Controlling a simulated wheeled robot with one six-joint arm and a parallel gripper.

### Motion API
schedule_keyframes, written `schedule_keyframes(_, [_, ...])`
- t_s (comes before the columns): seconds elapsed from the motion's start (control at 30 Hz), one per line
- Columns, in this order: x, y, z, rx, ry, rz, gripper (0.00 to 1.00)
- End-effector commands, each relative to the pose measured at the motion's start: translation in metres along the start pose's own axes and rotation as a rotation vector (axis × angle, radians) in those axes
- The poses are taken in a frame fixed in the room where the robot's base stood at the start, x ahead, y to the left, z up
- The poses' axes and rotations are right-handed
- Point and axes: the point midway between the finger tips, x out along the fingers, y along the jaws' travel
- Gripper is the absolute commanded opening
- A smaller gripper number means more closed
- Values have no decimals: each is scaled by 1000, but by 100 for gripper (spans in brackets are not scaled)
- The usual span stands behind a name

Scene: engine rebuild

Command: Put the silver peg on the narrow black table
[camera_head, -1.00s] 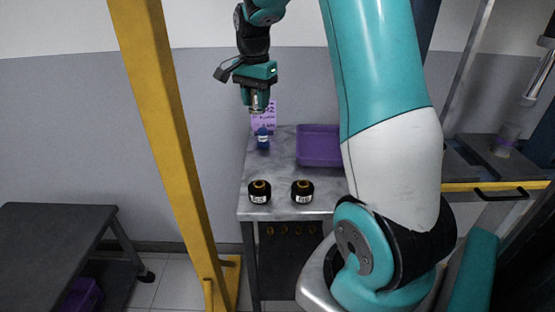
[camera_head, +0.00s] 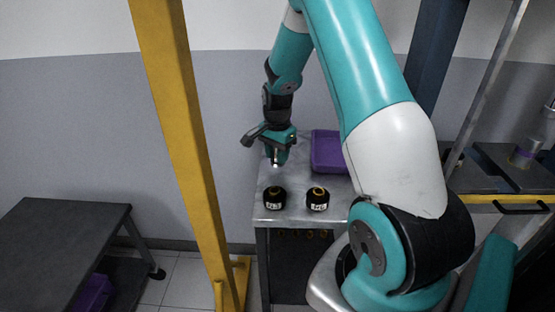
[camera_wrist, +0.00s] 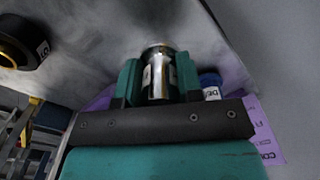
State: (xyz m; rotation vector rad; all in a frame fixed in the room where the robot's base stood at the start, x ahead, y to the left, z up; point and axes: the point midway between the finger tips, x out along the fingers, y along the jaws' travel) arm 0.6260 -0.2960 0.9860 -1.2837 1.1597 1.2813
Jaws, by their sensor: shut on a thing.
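The silver peg (camera_wrist: 158,72) is a shiny metal cylinder gripped between the two teal fingers of my gripper (camera_wrist: 158,82) in the wrist view. In the head view my gripper (camera_head: 277,158) hangs over the back left of the grey metal table (camera_head: 290,216), with only a bright bit of the peg (camera_head: 275,162) showing below it. A low black table (camera_head: 62,228) stands at the left, its visible top bare. I cannot tell the peg's exact height above the metal table.
Two black round parts with white labels (camera_head: 275,198) (camera_head: 318,199) sit near the metal table's front. A purple bin (camera_head: 328,152) is at its back. A yellow post (camera_head: 180,130) stands between the two tables. A blue bottle (camera_wrist: 210,86) shows behind my gripper.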

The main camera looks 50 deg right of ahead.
Motion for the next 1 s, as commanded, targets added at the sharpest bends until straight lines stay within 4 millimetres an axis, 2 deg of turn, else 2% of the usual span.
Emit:
schedule_keyframes(0.17, [23,1,0,1,-1,2,0])
schedule_keyframes(0.57, [30,0,-1,1,0,0,0])
schedule_keyframes(0.6, [29,0,-1,1,0,0,43])
schedule_keyframes(0.67, [29,1,-1,1,0,0,56])
schedule_keyframes(0.7, [29,1,-1,1,0,1,59])
schedule_keyframes(1.0, [24,0,-1,1,0,0,59])
